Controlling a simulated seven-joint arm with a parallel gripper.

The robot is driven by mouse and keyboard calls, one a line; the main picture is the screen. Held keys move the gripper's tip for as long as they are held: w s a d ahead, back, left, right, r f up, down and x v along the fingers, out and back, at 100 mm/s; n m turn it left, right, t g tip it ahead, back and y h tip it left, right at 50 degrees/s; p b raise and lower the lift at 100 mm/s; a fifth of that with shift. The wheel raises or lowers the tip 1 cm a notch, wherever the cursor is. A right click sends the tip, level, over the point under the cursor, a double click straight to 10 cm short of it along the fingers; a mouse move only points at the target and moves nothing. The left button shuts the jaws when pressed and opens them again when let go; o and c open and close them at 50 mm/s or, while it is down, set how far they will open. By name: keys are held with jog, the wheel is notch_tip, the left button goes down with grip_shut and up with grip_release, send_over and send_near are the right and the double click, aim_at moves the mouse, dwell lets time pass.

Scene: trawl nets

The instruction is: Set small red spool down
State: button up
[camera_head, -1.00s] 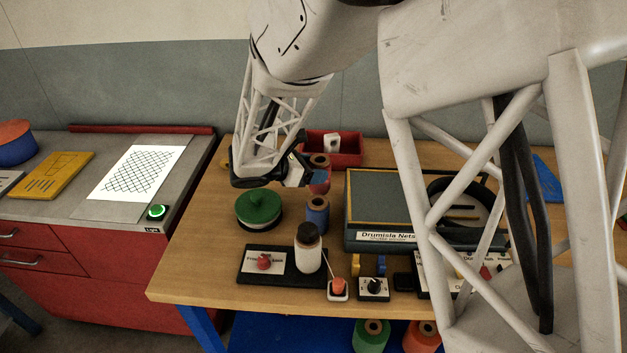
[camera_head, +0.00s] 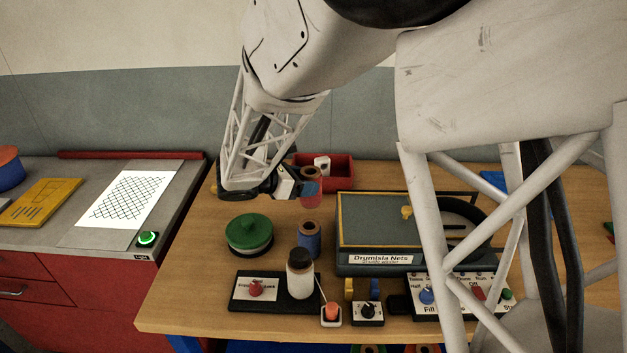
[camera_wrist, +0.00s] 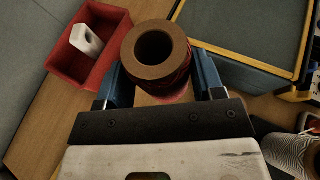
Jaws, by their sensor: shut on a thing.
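The small red spool (camera_wrist: 157,48) has a brown hollow core and red thread. In the wrist view it is upright between the two blue fingers of my gripper (camera_wrist: 160,76), which is shut on it. In the head view, my gripper (camera_head: 303,188) holds the red spool (camera_head: 316,201) above the back part of the wooden table (camera_head: 190,300), in front of the red bin. A finger hides part of the spool there. I cannot tell whether its base touches the table.
The red bin (camera_head: 343,172) holds a white piece. A blue spool (camera_head: 308,243) and a green-lidded round tin (camera_head: 249,236) stand nearer the front. The Drumlsla Nets box (camera_head: 372,259) is to the right. A white jar (camera_head: 300,280) stands on a black plate.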

notch_tip(320, 180, up, 6)
jog(key=shift+f, duration=0.2)
jog(key=w+d+m+g+h, duration=0.1)
jog(key=w+d+m+g, duration=0.1)
jog(key=w+d, duration=1.65)
jog(key=w+d+m+g, duration=0.1)
jog(key=w+d, duration=0.3)
jog(key=d, duration=1.3)
jog(key=w+d+m+g, duration=0.1)
jog(key=w+d, duration=0.2)
jog(key=d, duration=1.4)
jog(key=shift+h, duration=0.3)
jog(key=f, duration=0.5)
jog(key=shift+w+d+f, duration=0.15)
jog(key=shift+w, duration=0.1)
jog(key=shift+f, duration=0.1)
